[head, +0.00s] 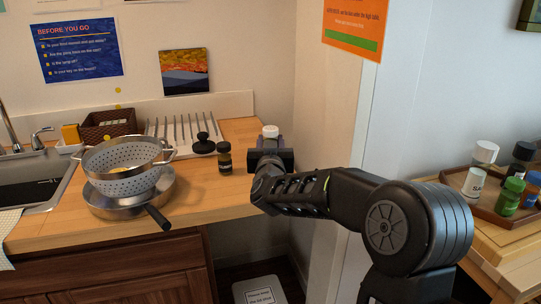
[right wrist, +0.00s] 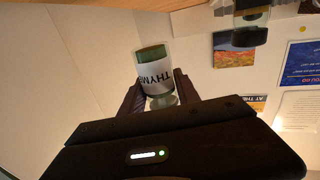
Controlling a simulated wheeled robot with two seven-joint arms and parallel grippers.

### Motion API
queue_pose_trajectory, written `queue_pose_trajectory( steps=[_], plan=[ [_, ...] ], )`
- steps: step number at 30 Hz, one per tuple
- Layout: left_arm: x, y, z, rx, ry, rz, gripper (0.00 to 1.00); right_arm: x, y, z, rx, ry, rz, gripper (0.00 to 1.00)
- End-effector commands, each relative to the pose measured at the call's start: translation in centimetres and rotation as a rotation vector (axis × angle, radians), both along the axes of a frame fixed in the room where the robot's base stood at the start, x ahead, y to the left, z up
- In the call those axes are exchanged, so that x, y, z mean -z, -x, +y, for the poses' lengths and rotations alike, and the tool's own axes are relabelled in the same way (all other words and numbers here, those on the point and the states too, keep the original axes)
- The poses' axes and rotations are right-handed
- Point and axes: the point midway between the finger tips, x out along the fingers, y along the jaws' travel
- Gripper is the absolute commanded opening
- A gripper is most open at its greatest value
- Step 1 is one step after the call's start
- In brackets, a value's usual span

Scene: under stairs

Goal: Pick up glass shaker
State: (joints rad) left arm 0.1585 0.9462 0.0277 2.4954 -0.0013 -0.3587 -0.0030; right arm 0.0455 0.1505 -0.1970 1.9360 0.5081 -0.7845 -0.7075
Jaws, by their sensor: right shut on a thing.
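The glass shaker (right wrist: 154,70) is a small jar with a THYME label and green contents, upside down in the right wrist view. My right gripper (right wrist: 159,88) is shut on it, one finger on each side. In the head view, its pale cap (head: 270,131) shows just above my right gripper (head: 268,157), near the counter's right end; the gripper hides the rest. In the wrist view, wall shows between the jar's base and the counter strip, so it appears clear of the counter. My left gripper is out of view.
A dark-capped jar (head: 224,158) stands left of my gripper, with a black knobbed object (head: 203,144) and drying rack (head: 180,136) behind. A colander (head: 122,180) sits in a pan (head: 105,208). The right wall is close. A shaker tray (head: 483,205) is far right.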

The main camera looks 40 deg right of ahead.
Motion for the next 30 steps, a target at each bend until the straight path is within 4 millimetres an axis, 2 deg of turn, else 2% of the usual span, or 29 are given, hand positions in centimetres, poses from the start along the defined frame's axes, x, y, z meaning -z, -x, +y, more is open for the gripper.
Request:
queue_pose_trajectory(
  steps=[1, 3, 7, 25, 26, 30],
  plan=[
    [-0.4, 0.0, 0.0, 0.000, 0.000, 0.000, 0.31, -1.4, 0.0, 0.0, 0.000, -0.002, -0.005, 0.00],
    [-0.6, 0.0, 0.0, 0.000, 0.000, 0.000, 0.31, -2.4, 0.0, 0.0, 0.001, -0.001, -0.004, 0.00],
    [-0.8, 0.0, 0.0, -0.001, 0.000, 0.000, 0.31, -3.4, 0.0, 0.0, -0.001, -0.001, -0.002, 0.00],
    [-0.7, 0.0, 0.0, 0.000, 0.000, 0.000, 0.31, -3.6, 0.0, 0.0, 0.000, -0.001, -0.001, 0.00],
    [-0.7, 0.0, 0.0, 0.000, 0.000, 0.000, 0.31, -3.6, 0.0, 0.0, 0.000, -0.001, -0.001, 0.36],
    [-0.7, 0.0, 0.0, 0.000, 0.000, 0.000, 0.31, -3.5, 0.0, 0.0, 0.000, -0.001, -0.001, 0.25]
  ],
)
